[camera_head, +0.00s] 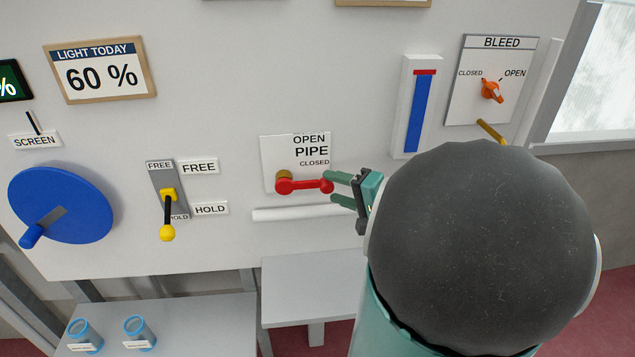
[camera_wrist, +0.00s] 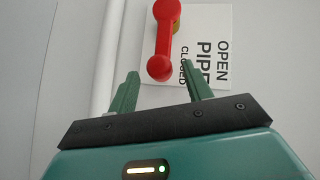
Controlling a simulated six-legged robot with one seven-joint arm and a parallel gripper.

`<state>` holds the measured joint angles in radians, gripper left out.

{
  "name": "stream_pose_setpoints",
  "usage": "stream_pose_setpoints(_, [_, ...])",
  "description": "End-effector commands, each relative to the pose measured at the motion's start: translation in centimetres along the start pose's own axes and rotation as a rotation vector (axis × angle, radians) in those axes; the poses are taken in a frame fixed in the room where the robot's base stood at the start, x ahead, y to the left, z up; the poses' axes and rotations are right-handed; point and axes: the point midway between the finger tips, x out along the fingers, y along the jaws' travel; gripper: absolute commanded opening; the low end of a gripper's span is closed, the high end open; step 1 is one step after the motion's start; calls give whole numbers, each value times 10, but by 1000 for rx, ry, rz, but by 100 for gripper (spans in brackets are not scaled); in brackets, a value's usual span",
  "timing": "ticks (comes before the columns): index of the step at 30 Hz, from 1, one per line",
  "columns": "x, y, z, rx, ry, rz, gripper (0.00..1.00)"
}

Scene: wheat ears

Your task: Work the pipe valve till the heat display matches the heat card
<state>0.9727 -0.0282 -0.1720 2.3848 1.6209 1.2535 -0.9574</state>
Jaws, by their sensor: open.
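The pipe valve's red lever (camera_head: 303,186) sits on a white plate (camera_head: 285,150) lettered OPEN, PIPE and CLOSED. It lies nearly level, pointing right from its brass hub (camera_head: 284,175), just below the word CLOSED. My gripper (camera_head: 331,189) is open at the lever's right end, coming from the right. In the wrist view the lever's round end knob (camera_wrist: 160,68) shows between my two green fingertips (camera_wrist: 161,76). I cannot tell whether either finger touches it. No heat display or heat card can be read; only lower edges of frames show at the top.
A white rail (camera_head: 300,213) runs just below the plate. A blue gauge (camera_head: 416,110) and an orange BLEED knob (camera_head: 491,91) are to the right. A yellow FREE/HOLD lever (camera_head: 168,210) and blue crank wheel (camera_head: 62,205) are left. A LIGHT TODAY card (camera_head: 101,72) reads 60 %.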

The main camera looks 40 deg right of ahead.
Motion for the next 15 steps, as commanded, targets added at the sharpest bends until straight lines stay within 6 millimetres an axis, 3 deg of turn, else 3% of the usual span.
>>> stream_pose_setpoints(6, [37, 0, 2, -1, -5, 0, 50])
stream_pose_setpoints(15, [50, -1, 2, -1, -4, 0, 50])
